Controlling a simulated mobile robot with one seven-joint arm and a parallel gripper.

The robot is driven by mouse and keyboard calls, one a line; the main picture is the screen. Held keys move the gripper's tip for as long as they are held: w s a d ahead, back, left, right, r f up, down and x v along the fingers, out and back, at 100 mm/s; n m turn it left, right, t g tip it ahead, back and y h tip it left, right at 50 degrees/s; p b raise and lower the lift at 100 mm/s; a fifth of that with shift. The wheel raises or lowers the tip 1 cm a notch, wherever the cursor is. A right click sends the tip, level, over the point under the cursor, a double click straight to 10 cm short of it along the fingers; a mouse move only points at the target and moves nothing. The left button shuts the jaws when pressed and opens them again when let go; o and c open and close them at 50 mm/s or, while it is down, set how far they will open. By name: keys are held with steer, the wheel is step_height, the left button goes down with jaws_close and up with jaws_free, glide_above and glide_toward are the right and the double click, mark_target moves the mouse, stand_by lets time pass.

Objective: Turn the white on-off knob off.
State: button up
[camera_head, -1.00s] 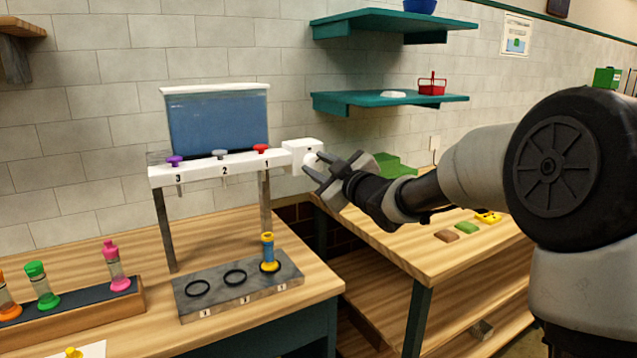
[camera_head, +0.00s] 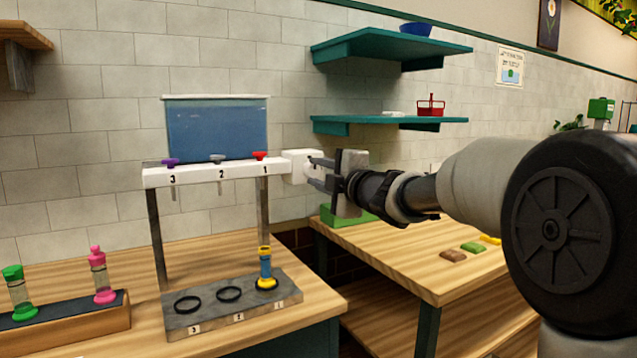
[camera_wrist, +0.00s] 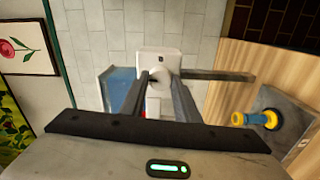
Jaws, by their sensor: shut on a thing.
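The white on-off knob (camera_wrist: 160,79) sits on the end of a white box (camera_head: 297,160) at the right end of the dispenser's white bar. My gripper (camera_head: 315,171) reaches it from the right, with its fingers on either side of the knob and shut on it. In the wrist view the two dark fingers (camera_wrist: 159,83) close in on the knob, against the front of the white box (camera_wrist: 160,62). The fingers hide part of the knob, and I cannot read its on or off position.
The bar carries red (camera_head: 260,155), grey (camera_head: 217,158) and purple (camera_head: 170,162) knobs below a blue water tank (camera_head: 217,130). A blue and yellow vial (camera_head: 265,268) stands on the grey base at place 1. Teal shelves (camera_head: 390,124) hang above right.

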steer(key=shift+n+b, duration=0.35)
steer(key=shift+n, duration=0.25)
steer(key=o, duration=1)
steer(key=shift+o, duration=0.2)
steer(key=shift+s, duration=0.1)
steer(key=p+v, duration=0.2)
steer(key=v, duration=1.5)
steer(key=shift+d, duration=0.2)
steer(key=shift+s, duration=0.1)
